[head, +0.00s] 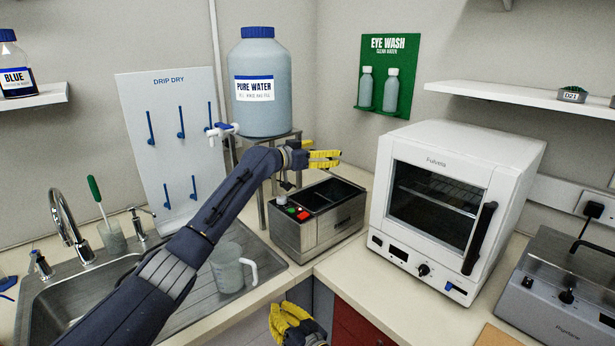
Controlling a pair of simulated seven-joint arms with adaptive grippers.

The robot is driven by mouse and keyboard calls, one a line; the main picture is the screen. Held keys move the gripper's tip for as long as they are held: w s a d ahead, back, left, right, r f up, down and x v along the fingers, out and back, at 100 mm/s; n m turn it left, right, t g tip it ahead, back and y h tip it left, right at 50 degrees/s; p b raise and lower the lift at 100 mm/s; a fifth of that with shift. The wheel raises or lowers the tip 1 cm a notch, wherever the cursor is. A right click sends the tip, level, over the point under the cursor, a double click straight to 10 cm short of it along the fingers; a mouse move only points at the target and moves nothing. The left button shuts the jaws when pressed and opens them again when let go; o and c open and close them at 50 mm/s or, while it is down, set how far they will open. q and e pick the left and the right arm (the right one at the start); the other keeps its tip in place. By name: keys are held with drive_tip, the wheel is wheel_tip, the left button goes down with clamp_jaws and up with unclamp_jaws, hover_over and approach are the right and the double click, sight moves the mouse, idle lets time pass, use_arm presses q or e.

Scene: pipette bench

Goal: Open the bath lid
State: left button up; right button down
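The bath is a metal box (318,238) on the counter between the sink and the white oven. Its top is a dark rectangular area (325,195) inside a metal rim; I cannot tell a closed dark lid from an open basin. A green and a red button sit at its near left corner. My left gripper (325,159), with yellow fingers, is above the back part of the bath and appears apart from it. My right gripper (286,320), also yellow-fingered, is low at the bottom edge, in front of the counter. Neither visibly holds anything. The finger gaps are unclear.
The pure water bottle (262,95) stands on a rack behind my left forearm. The white oven (440,210) is close to the bath's right. A narrow strip of counter (335,265) is clear in front.

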use_arm(q)
drive_tip(key=shift+w+a+r, duration=0.1)
drive_tip(key=shift+a+r, duration=0.1)
use_arm(e)
drive_tip(key=w+d+r+n+t+h, duration=0.1)
drive_tip(key=w+d+r+n+t, duration=0.35)
drive_tip(key=r+n, duration=0.65)
drive_tip(key=w+d+r+n+t+h, duration=0.25)
drive_tip(key=w+d+r+n, duration=0.45)
drive_tip(key=r, duration=0.8)
drive_tip(key=w+d+r+n+t, duration=0.4)
drive_tip(key=r+n, duration=0.6)
drive_tip(key=r, duration=0.4)
drive_tip(key=w+a+f+n+g+y, duration=0.1)
drive_tip(key=a+f+n+g+y, duration=0.2)
drive_tip(key=f, duration=0.6)
drive_tip(key=a+f+n+g+y, duration=0.2)
drive_tip(key=f+g, duration=0.2)
drive_tip(key=f, duration=0.4)
drive_tip(key=w+a+r, duration=0.4)
drive_tip(key=w+r, duration=0.1)
drive_tip(key=w, duration=0.4)
drive_tip(key=shift+w, duration=0.3)
